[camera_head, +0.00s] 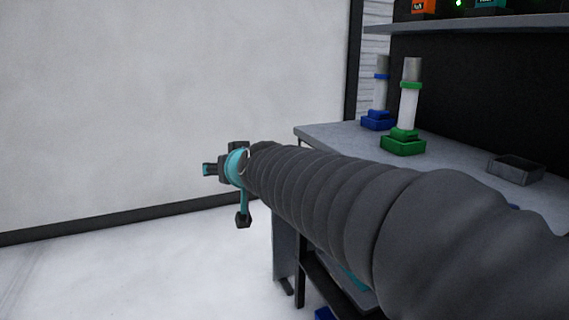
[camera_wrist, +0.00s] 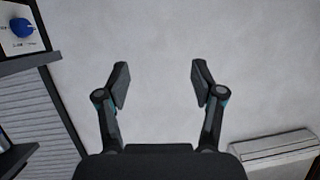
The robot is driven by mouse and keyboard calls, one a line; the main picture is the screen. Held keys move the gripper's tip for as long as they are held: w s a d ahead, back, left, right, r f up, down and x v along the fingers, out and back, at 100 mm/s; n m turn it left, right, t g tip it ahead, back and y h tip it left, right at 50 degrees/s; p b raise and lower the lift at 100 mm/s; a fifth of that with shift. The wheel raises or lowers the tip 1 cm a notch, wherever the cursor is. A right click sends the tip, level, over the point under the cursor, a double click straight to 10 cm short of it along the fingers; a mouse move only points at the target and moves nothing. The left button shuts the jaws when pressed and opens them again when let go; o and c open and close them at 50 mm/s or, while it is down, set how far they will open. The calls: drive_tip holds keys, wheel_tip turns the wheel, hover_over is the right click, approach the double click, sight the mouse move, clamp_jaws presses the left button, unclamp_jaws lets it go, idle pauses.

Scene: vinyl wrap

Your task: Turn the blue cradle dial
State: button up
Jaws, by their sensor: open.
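A blue dial (camera_wrist: 22,28) on a white labelled plate shows at the top left corner of the wrist view; its edge is cut by the frame. In the head view, a blue cradle (camera_head: 377,121) holds an upright grey and white cylinder with a blue band at the back of the bench; no dial can be made out on it. My gripper (camera_wrist: 160,80) is open and empty, its two fingers apart in front of a pale surface, with the blue dial off to its left. It also shows in the head view (camera_head: 208,170), left of the bench and apart from it.
A green cradle (camera_head: 403,144) with a cylinder stands beside the blue one on the grey bench (camera_head: 335,133). An open grey tray (camera_head: 516,168) lies to the right. A shelf (camera_head: 480,24) hangs above. Clear floor (camera_head: 150,270) lies left of the bench.

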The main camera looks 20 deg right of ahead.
drive_tip(key=w+d+r+m+t+h+p, duration=0.15)
drive_tip(key=w+d+r+m+h, duration=0.3)
drive_tip(key=w, duration=0.65)
drive_tip(key=w+d+r+m+t+h, duration=0.35)
drive_tip(key=w+h, duration=0.25)
drive_tip(key=w, duration=0.4)
drive_tip(key=w+d+f+m+g+h, duration=0.4)
drive_tip(key=d+f+m+g+h, duration=0.15)
drive_tip(key=f+g+h, duration=0.3)
drive_tip(key=s+f+m+g, duration=0.4)
drive_tip(key=f+g, duration=0.6)
drive_tip(key=f, duration=0.1)
drive_tip(key=d+p, duration=0.1)
drive_tip(key=d, duration=1.2)
drive_tip(key=shift+w+h, duration=0.35)
drive_tip(key=shift+h, duration=0.05)
drive_tip(key=c, duration=1.2)
